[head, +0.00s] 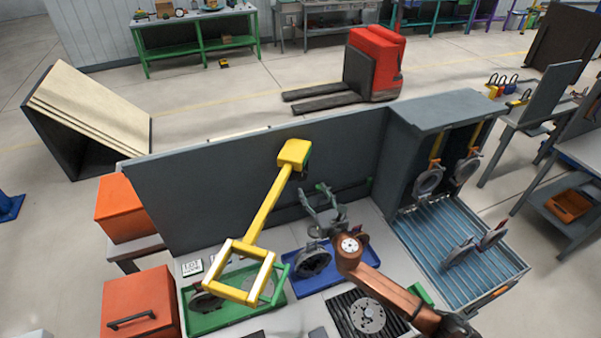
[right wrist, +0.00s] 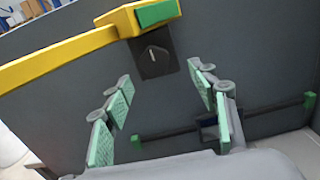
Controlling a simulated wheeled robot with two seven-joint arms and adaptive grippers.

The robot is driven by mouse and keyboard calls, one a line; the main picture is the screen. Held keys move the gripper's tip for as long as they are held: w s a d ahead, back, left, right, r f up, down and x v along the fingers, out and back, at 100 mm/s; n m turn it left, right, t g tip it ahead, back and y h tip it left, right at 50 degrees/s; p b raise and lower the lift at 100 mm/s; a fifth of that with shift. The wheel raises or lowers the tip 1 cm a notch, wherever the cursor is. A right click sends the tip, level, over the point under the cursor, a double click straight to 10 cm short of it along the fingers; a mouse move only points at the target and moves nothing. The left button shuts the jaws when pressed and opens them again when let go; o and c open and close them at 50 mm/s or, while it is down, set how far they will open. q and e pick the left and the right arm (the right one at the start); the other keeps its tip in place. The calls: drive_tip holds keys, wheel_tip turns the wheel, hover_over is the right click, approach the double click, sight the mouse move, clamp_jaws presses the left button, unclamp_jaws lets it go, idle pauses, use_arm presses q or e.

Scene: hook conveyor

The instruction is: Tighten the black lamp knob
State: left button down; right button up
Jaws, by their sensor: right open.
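The yellow lamp (head: 265,215) has a square frame head and a long arm that ends in a yellow joint block (head: 294,153) at the grey panel. In the right wrist view, the black lamp knob (right wrist: 154,60) sits just under that block, with a small light mark on its face. My right gripper (head: 317,190) is open and empty, below the block in the head view. In the right wrist view, its green-padded fingertips (right wrist: 160,80) stand apart on either side below the knob, not visibly touching it. My left gripper is not in view.
A grey panel (head: 220,190) stands behind the lamp, with a green-ended rail (right wrist: 220,125) low on it. A green tray (head: 215,322) and a blue tray (head: 368,262) hold round parts. A blue roller conveyor (head: 425,222) and hooks stand right. Orange boxes (head: 130,205) stand left.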

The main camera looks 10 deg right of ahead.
sight(302, 176)
drive_tip(key=w, duration=0.2)
drive_tip(key=w+a, duration=0.2)
drive_tip(key=w, duration=0.1)
drive_tip(key=shift+w+r, duration=0.15)
drive_tip(key=shift+w, duration=0.15)
drive_tip(key=shift+w+a+r, duration=0.1)
drive_tip(key=shift+w+r, duration=0.05)
drive_tip(key=shift+w, duration=0.7)
drive_tip(key=c, duration=1.1)
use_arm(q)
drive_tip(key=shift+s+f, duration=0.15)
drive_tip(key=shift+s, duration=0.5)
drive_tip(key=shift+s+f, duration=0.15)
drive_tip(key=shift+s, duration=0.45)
